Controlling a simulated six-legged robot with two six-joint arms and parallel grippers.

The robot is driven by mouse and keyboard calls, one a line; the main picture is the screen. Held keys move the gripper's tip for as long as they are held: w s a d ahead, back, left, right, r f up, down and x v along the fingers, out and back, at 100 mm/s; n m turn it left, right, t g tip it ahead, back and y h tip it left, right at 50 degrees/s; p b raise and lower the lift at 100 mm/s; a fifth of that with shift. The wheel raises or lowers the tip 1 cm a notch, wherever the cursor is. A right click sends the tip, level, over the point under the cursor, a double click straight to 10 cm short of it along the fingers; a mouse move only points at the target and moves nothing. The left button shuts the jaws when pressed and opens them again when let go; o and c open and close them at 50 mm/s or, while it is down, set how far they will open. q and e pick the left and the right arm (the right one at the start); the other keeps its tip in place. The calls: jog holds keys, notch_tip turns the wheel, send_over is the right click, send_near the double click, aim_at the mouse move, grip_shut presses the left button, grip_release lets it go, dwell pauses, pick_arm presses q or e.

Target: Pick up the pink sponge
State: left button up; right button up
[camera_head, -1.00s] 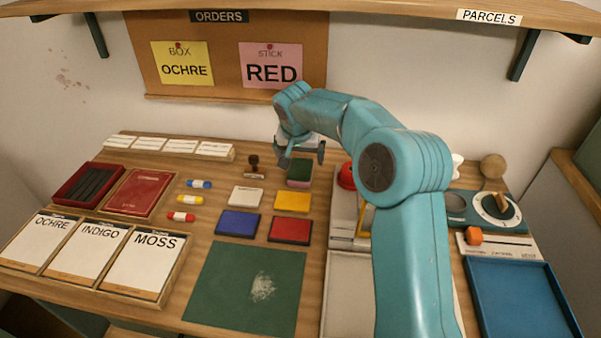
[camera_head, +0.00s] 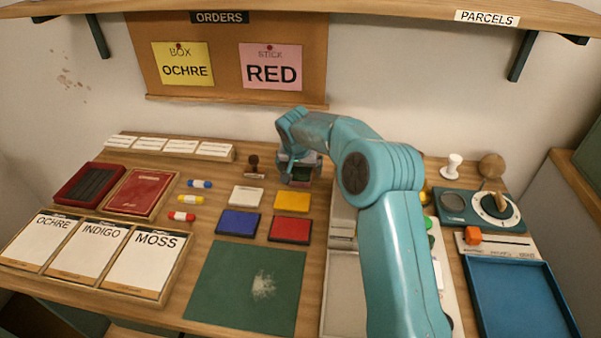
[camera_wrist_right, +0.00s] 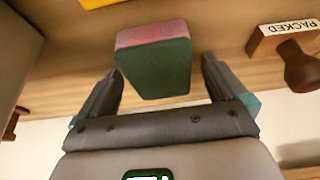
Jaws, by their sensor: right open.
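The sponge (camera_wrist_right: 153,62) is a block with a pink layer and a dark green layer, resting on the wooden table in the right wrist view. My right gripper (camera_wrist_right: 162,70) is open, its two fingers on either side of the sponge's near part, with gaps between fingers and sponge. In the head view, my right gripper (camera_head: 299,176) is low over the table at the sponge's place and hides most of it. My left gripper is in neither view.
A dark-handled stamp (camera_head: 253,166) stands just left of the gripper. White (camera_head: 246,196), yellow (camera_head: 292,201), blue (camera_head: 238,223) and red (camera_head: 290,230) pads lie in front. A green mat (camera_head: 247,288) is nearer. A blue tray (camera_head: 518,298) is at right.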

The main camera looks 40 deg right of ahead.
aim_at(300, 171)
jog(key=shift+f+b, duration=0.25)
jog(key=shift+b, duration=0.05)
dwell(0.4)
jog(key=c, duration=1.1)
jog(key=shift+c, duration=0.2)
jog(key=shift+r+p, duration=0.4)
jog(key=shift+p, duration=0.1)
jog(key=shift+s+a+r+b, duration=0.1)
jog(key=shift+a+r+b, duration=0.05)
jog(key=shift+r+b, duration=0.15)
notch_tip(300, 171, up, 6)
jog(key=shift+a+r+p, duration=0.1)
jog(key=shift+r+p, duration=0.15)
jog(key=shift+p, duration=0.05)
jog(key=s+a+b, duration=0.1)
jog(key=s+a, duration=0.3)
jog(key=a, duration=0.1)
jog(key=s+a+b, duration=0.2)
jog(key=s+a, duration=0.2)
jog(key=a, duration=0.1)
jog(key=s+a+b, duration=0.1)
jog(key=s+a, duration=0.3)
jog(key=a, duration=0.1)
jog(key=shift+s+a+f, duration=0.1)
jog(key=shift+s+f, duration=0.05)
